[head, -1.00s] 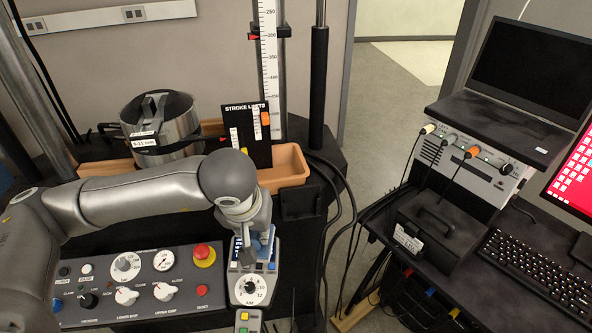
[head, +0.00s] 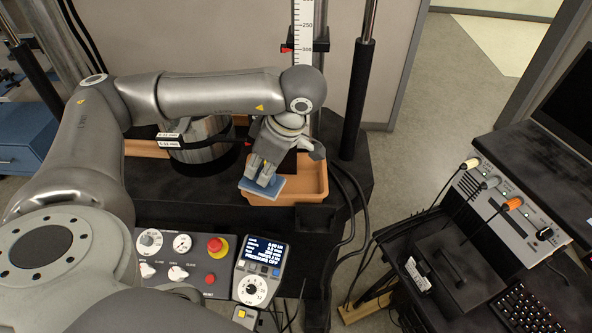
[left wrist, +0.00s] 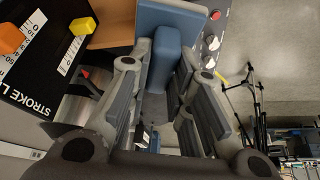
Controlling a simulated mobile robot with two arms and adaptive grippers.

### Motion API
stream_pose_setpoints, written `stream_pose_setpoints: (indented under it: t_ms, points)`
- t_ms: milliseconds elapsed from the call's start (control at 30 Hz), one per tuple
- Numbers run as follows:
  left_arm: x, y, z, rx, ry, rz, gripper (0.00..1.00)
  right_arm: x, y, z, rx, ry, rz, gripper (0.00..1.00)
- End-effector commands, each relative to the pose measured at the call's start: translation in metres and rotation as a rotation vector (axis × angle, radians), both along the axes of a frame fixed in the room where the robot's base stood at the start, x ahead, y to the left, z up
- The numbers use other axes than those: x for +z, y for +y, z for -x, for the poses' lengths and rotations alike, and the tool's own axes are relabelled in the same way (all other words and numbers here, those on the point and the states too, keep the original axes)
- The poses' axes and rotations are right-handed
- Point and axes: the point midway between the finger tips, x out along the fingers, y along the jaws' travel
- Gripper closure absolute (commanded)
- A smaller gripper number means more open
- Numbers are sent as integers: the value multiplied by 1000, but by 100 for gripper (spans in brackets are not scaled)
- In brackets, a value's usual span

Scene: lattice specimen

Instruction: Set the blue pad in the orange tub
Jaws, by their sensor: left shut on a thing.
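The blue pad (head: 262,188) is in my left gripper (head: 264,173), whose fingers are shut on it. In the left wrist view the pad (left wrist: 164,62) sits between the fingers (left wrist: 160,90), with a raised block toward me. The orange tub (head: 312,183) stands on the black bench. In the head view the pad overlaps the tub's left front part and looks a little above its rim. The gripper and pad hide the tub's left part. My right gripper is not in view.
A metal pot (head: 200,150) stands left of the tub, behind my arm. A black stroke limits board (left wrist: 32,62) shows in the left wrist view. A control panel (head: 185,262) and a handheld display unit (head: 262,265) lie in front. Cables hang right of the tub.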

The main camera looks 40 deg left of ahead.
Motion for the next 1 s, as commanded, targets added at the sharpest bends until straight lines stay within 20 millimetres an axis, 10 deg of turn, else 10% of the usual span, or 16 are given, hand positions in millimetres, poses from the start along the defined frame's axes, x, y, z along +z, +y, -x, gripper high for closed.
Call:
stream_pose_setpoints:
  t_ms: [533, 1000]
  points:
    - [-69, -9, -99, -3, 5, 5, 100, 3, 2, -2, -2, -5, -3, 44]
    - [-104, -9, -121, -5, 8, 1, 100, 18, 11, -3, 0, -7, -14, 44]
